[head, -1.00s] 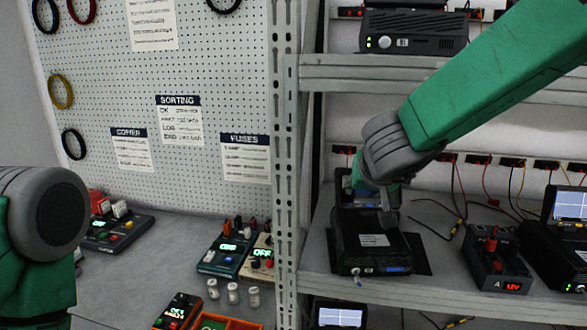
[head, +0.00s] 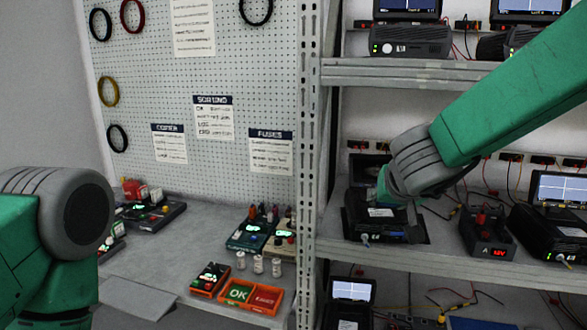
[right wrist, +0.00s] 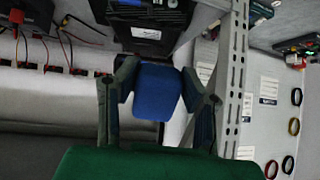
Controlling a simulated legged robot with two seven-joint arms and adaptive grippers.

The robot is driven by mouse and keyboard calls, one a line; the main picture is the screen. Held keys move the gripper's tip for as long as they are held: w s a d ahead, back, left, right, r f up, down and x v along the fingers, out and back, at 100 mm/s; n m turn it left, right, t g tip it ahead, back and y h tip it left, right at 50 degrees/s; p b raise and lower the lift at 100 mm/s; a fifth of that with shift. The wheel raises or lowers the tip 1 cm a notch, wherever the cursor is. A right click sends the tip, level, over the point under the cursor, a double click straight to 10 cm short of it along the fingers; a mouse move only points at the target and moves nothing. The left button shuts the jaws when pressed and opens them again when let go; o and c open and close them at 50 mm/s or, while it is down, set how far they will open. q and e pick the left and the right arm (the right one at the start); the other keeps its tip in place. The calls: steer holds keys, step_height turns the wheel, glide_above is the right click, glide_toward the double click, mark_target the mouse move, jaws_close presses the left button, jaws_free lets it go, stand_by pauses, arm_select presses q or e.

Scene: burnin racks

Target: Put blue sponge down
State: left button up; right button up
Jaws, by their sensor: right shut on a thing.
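The blue sponge (right wrist: 157,92) shows in the right wrist view between the two fingers of my right gripper (right wrist: 158,80), which is shut on it. In the head view my right gripper (head: 388,192) is at the black power supply box (head: 380,224) on the middle shelf, by its top and right side. The sponge is mostly hidden there by the gripper and wrist. I cannot tell whether the sponge touches the box. Only my left arm shows, at the left of the head view; its gripper is out of view.
The middle shelf (head: 450,258) also holds a small meter with a red display (head: 487,237) and another black unit (head: 545,236) to the right. A metal upright (head: 311,150) stands left of the box. A bench (head: 190,262) with an orange OK tray (head: 250,294) lies further left.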

arm_select(q)
step_height(320, 180, down, 17)
steer(key=b, duration=1.6)
steer(key=shift+w, duration=0.3)
arm_select(e)
steer(key=s+d+f, duration=0.1)
steer(key=s+f, duration=0.1)
steer(key=f, duration=0.5)
steer(key=s+d+f, duration=0.2)
steer(key=f, duration=0.6)
steer(key=s+d+f+n+y, duration=0.1)
steer(key=s+f, duration=0.1)
steer(key=f, duration=0.5)
steer(key=shift+s+d+f, duration=0.3)
steer(key=shift+f, duration=0.05)
arm_select(q)
steer(key=shift+f, duration=0.15)
